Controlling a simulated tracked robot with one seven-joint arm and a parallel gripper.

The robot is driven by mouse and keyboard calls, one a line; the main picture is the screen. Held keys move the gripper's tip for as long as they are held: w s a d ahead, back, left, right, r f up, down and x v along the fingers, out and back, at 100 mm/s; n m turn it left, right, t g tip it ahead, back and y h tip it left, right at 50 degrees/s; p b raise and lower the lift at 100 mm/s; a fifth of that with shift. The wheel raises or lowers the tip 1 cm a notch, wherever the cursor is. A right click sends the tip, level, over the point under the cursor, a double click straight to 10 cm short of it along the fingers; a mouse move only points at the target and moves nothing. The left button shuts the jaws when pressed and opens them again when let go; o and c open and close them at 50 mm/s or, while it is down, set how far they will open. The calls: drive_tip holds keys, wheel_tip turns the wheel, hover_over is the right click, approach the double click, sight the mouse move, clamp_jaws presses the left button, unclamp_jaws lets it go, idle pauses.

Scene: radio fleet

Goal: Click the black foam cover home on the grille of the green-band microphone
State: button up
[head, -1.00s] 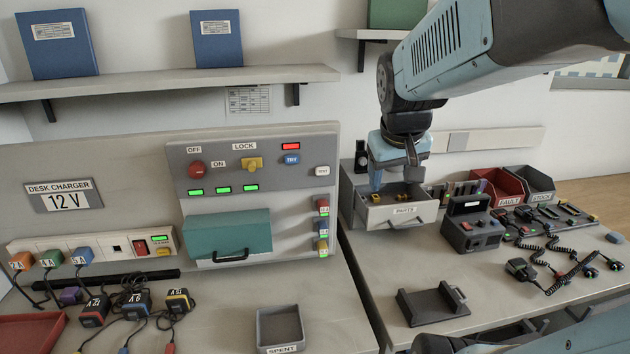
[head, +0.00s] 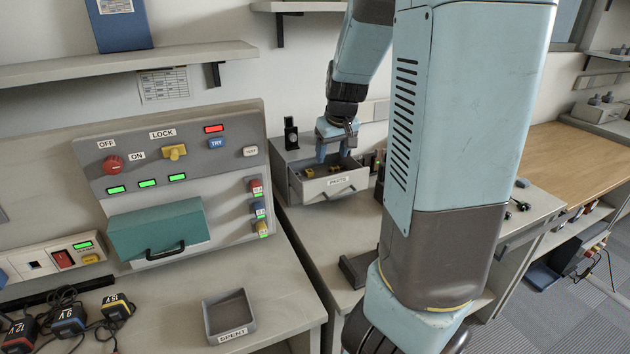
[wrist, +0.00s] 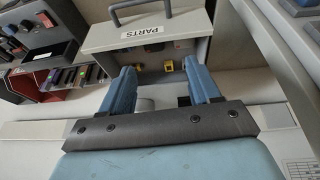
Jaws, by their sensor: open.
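My gripper (head: 333,154) is open, pointing down over the pulled-out grey drawer (head: 316,192) labelled PARTS. In the wrist view my gripper (wrist: 160,67) has its two blue fingers apart at the drawer (wrist: 192,24), with nothing held between them. Small yellow parts (wrist: 168,65) show in the drawer beyond the fingertips. I cannot make out the black foam cover in either view. My arm hides most of the right bench in the head view. A small dark piece with a green mark (head: 521,205) shows past it; I cannot tell whether it belongs to the green-band microphone.
The charger panel with a teal cover (head: 160,229) stands left of the drawer. A grey SPENT tray (head: 229,316) sits on the front bench. A dark holder (head: 355,270) is partly behind my arm. A red bin (wrist: 42,88) shows in the wrist view.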

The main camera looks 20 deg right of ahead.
drive_tip(key=shift+w+d+f, duration=0.4)
drive_tip(key=shift+w+f, duration=0.4)
drive_tip(key=shift+f, duration=0.6)
drive_tip(key=shift+w+d+f, duration=0.35)
drive_tip(key=shift+w+f, duration=0.4)
drive_tip(key=shift+f, duration=0.65)
drive_tip(key=shift+w+d+f, duration=0.4)
drive_tip(key=shift+w+f, duration=0.4)
drive_tip(key=shift+f, duration=0.6)
drive_tip(key=shift+w+x, duration=0.15)
drive_tip(key=shift+x, duration=1.15)
drive_tip(key=shift+w+x, duration=0.15)
drive_tip(key=shift+x, duration=1.1)
drive_tip(key=shift+r, duration=0.1)
drive_tip(key=c, duration=0.8)
